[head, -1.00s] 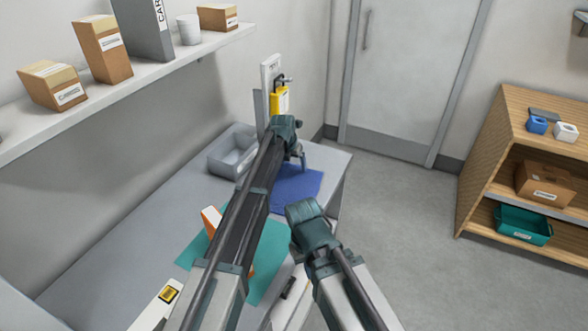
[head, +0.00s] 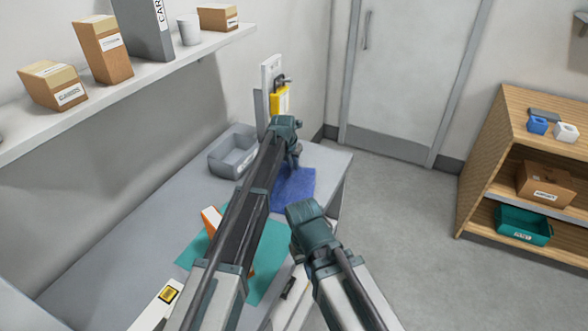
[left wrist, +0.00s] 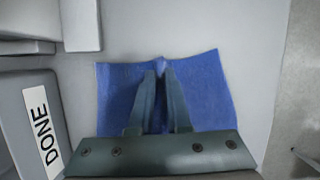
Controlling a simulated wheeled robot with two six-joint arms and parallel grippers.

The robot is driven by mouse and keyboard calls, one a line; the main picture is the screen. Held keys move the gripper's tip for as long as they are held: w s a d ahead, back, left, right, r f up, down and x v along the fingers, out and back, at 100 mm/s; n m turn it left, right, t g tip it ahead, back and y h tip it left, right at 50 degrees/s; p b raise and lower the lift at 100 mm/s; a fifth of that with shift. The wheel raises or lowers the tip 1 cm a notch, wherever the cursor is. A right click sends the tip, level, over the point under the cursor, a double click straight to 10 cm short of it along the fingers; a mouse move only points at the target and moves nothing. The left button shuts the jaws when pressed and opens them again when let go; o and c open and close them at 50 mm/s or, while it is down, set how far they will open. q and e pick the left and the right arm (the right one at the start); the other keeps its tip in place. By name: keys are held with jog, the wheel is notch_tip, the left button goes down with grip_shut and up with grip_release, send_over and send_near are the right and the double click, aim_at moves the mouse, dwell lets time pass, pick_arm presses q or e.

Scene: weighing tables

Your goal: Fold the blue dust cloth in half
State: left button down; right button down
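The blue dust cloth (head: 296,186) lies on the far end of the grey table, partly hidden behind my left arm in the head view. In the left wrist view, the cloth (left wrist: 205,90) is spread roughly square under the gripper, with a small raised pucker at the fingertips. My left gripper (head: 297,163) is over the cloth; in the left wrist view its fingers (left wrist: 161,70) are closed together on that pucker. My right gripper (head: 308,222) is held nearer, in front of the table's right side; its fingertips are hidden.
A teal mat (head: 268,272) with an orange-and-white object (head: 211,219) lies nearer. A yellow tag (head: 279,100) hangs behind. The table's right edge is close.

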dwell(0.5)
pick_arm(q)
jog(key=shift+s+a+r+p, duration=0.15)
jog(key=shift+s+r+p, duration=0.15)
jog(key=shift+r+p, duration=0.25)
jog(key=s+a+r+p, duration=0.4)
jog(key=s+r+p, duration=0.3)
jog(key=s+p, duration=0.1)
jog(key=s+a+f+b, duration=0.1)
jog(key=s+f+b, duration=0.1)
jog(key=s, duration=0.1)
jog(key=s+a+f+b, duration=0.1)
jog(key=s+f+b, duration=0.1)
jog(key=s+b, duration=0.1)
jog(key=s+a+f+b, duration=0.1)
jog(key=s+f+b, duration=0.2)
jog(key=shift+s+a+f, duration=0.1)
jog(key=shift+a, duration=0.25)
grip_release()
